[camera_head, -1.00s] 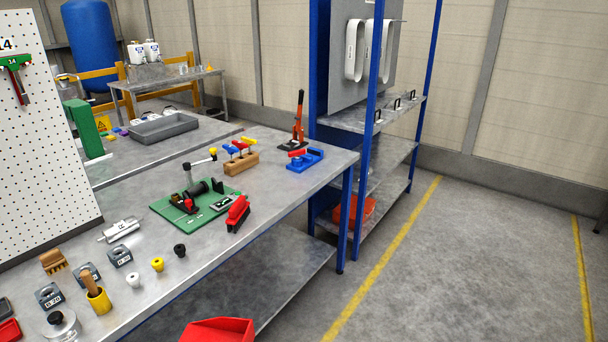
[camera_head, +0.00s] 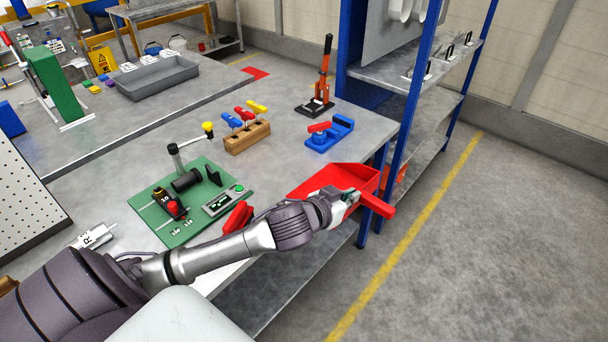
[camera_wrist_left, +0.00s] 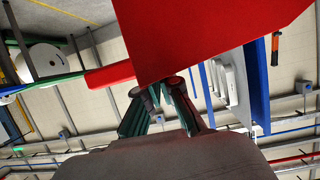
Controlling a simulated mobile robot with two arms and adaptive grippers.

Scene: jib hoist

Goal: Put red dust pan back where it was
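The red dust pan (camera_head: 325,177) is at the right edge of the near workbench (camera_head: 285,95), its handle (camera_head: 376,204) pointing right, out past the edge. My left gripper (camera_head: 345,200) is shut on it near the base of the handle. I cannot tell whether the pan touches the bench top. In the left wrist view the pan (camera_wrist_left: 215,30) fills the top, its handle to the left, and the gripper fingers (camera_wrist_left: 165,100) meet it at its lower edge. A red brush (camera_head: 237,216) lies on the bench, partly behind my left arm. My right gripper is not in view.
A green board with parts (camera_head: 160,220), a wooden block with coloured handles (camera_head: 247,136), a blue clamp (camera_head: 330,135) and an orange-handled lever tool (camera_head: 323,80) stand on the bench. A blue-post shelf (camera_head: 405,100) stands just behind the bench's right end.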

